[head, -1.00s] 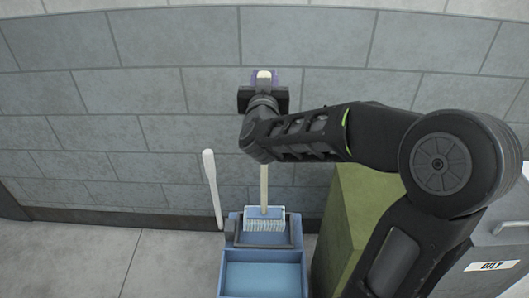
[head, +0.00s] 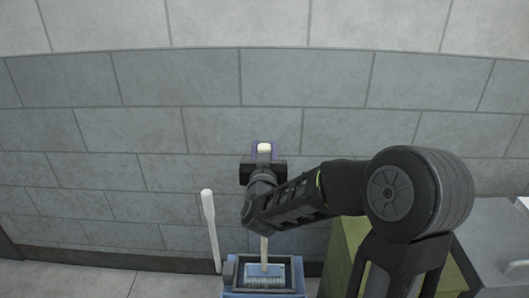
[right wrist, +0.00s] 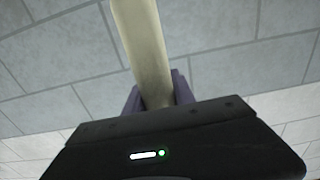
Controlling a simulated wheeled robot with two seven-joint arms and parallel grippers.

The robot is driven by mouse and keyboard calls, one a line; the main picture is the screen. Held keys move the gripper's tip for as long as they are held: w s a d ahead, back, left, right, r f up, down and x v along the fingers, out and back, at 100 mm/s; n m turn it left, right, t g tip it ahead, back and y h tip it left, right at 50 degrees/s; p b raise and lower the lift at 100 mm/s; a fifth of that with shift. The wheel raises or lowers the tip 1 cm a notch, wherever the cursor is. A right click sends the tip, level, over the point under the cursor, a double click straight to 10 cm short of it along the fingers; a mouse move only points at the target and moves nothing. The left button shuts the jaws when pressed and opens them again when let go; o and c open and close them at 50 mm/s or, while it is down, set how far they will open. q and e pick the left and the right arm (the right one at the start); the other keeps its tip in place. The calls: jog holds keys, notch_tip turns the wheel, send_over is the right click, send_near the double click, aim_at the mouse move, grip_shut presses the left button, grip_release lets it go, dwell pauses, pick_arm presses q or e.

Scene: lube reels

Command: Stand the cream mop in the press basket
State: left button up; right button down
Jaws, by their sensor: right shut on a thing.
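The cream mop stands upright, its pale handle (head: 264,248) running down from my right gripper (head: 264,156) to a pale, fringed head (head: 265,281). My right gripper is shut on the handle near its top; the right wrist view shows the cream handle (right wrist: 143,45) between the purple fingers. The mop head shows within the outline of the press basket (head: 229,272) on the blue bucket. I cannot tell whether it rests on the bottom. My left gripper is not in view.
A white upright handle (head: 210,230) stands left of the bucket. A green box (head: 343,255) is close on the right, partly behind my right arm, with a grey cabinet (head: 497,235) beyond. A grey block wall (head: 180,90) is behind. Floor at left is clear.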

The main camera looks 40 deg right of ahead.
jog(key=shift+f, duration=0.15)
jog(key=shift+f, duration=0.15)
jog(key=c, duration=1)
grip_release()
jog(key=shift+c, duration=0.2)
